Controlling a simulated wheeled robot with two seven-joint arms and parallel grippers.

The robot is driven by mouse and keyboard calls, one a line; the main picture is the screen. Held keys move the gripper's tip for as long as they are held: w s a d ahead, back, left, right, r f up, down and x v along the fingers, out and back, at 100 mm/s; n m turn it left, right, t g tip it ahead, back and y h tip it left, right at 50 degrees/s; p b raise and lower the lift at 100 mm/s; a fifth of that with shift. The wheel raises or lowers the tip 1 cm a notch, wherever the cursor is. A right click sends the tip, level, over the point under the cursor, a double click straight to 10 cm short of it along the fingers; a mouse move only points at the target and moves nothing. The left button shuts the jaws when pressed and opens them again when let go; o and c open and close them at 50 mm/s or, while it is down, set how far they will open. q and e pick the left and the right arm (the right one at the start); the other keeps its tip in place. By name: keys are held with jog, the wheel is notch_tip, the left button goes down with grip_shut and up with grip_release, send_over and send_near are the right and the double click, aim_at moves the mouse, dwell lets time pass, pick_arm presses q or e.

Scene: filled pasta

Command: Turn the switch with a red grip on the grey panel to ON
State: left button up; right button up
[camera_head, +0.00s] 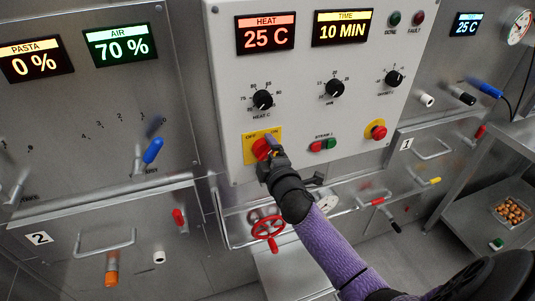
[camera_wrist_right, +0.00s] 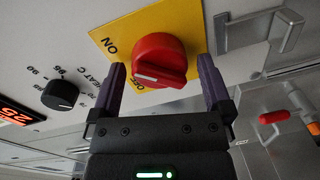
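The switch with a red grip (camera_head: 261,148) sits on a yellow plate (camera_head: 249,135) marked OFF and ON, at the lower left of the grey panel (camera_head: 293,105). In the right wrist view the red grip (camera_wrist_right: 160,57) has a white mark at the end by the word OFF. The yellow plate (camera_wrist_right: 188,22) shows there too. My right gripper (camera_head: 269,149) is at the switch. Its purple fingers in the right wrist view stand open on either side of the red grip, with a visible gap on each side. My left gripper is out of view.
Black knobs (camera_head: 263,99) sit above the switch. A red and a green button (camera_head: 323,144) and a red stop button (camera_head: 378,131) are to its right. A metal bracket (camera_wrist_right: 272,30) juts out beside the plate. A red handwheel (camera_head: 267,227) is below.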

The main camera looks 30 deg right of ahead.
jog(key=p+v, duration=0.1)
jog(key=v, duration=0.9)
jog(key=s+a+f+m+g+y+b, duration=0.15)
jog(key=s+f+g, duration=0.3)
jog(key=f, duration=0.85)
jog(key=s+a+f+m+g+y+b, duration=0.1)
jog(key=s+a+f+m+g, duration=0.3)
jog(key=f, duration=1)
jog(key=s+a+f+m+g, duration=0.1)
jog(key=s+f+g, duration=0.1)
jog(key=s+f, duration=0.3)
jog(key=s+a+f+m+g+b, duration=0.1)
jog(key=s+f, duration=0.4)
jog(key=s, duration=0.7)
jog(key=s+f+m+g+y+b, duration=0.1)
jog(key=s+f+g, duration=0.3)
jog(key=s, duration=0.5)
jog(key=shift+s+a+f+m+g, duration=0.2)
jog(key=shift+a+f+m+g, duration=0.2)
jog(key=shift+f+m, duration=0.5)
